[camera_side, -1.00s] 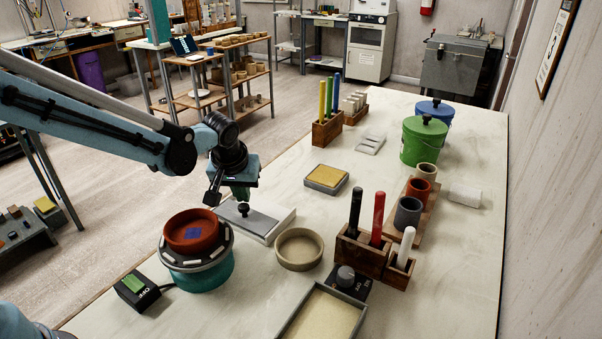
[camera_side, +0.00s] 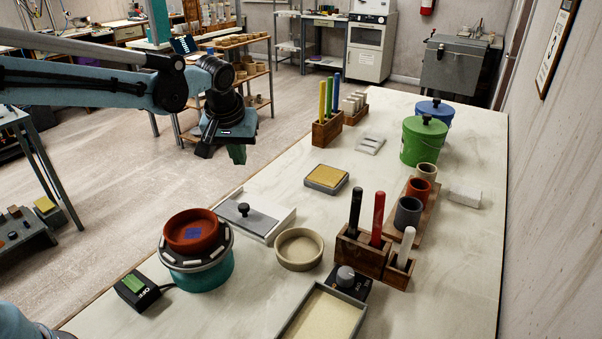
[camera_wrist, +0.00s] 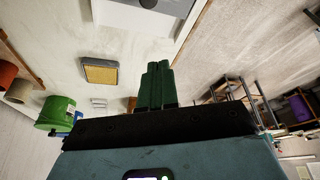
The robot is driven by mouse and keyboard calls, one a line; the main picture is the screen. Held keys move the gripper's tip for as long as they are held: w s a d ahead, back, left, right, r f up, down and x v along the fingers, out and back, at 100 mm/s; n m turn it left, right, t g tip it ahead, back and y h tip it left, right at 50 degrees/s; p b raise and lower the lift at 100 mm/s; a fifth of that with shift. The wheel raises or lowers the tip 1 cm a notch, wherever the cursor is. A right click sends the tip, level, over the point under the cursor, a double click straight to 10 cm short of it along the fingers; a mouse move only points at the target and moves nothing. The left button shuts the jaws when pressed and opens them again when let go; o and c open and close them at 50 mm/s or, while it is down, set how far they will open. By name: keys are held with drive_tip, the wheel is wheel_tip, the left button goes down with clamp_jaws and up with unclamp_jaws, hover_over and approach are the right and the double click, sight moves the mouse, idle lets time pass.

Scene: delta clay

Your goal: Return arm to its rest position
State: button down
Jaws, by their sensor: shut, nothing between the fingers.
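My gripper (camera_side: 237,153) hangs above the floor just off the table's left edge, raised well above the table top. Its green fingers are together and empty, as the wrist view also shows at the gripper (camera_wrist: 157,68). A red clay bowl (camera_side: 191,232) with a blue patch inside sits on the teal banding wheel (camera_side: 205,276). A grey-white tray with a dark knob (camera_side: 243,209) lies behind it on the table, apart from my gripper.
A beige bowl (camera_side: 299,262), a yellow sponge block (camera_side: 327,178), a wooden tool holder (camera_side: 364,255) and a green lidded bucket (camera_side: 423,142) stand on the table (camera_side: 460,290). A shelf of pots (camera_side: 243,75) stands on the floor beyond my gripper.

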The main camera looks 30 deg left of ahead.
drive_tip(key=s+m+t, duration=0.1)
drive_tip(key=s, duration=0.4)
drive_tip(key=s+m+t+h, duration=0.1)
drive_tip(key=s+m, duration=0.1)
drive_tip(key=s, duration=0.4)
drive_tip(key=s+m+t, duration=0.1)
drive_tip(key=s+m, duration=0.1)
drive_tip(key=s, duration=0.3)
drive_tip(key=shift+s+a+r+h, duration=0.25)
drive_tip(key=shift+s+a+h, duration=0.1)
drive_tip(key=shift+s+h, duration=0.05)
drive_tip(key=shift+s+f, duration=0.4)
drive_tip(key=shift+s, duration=0.2)
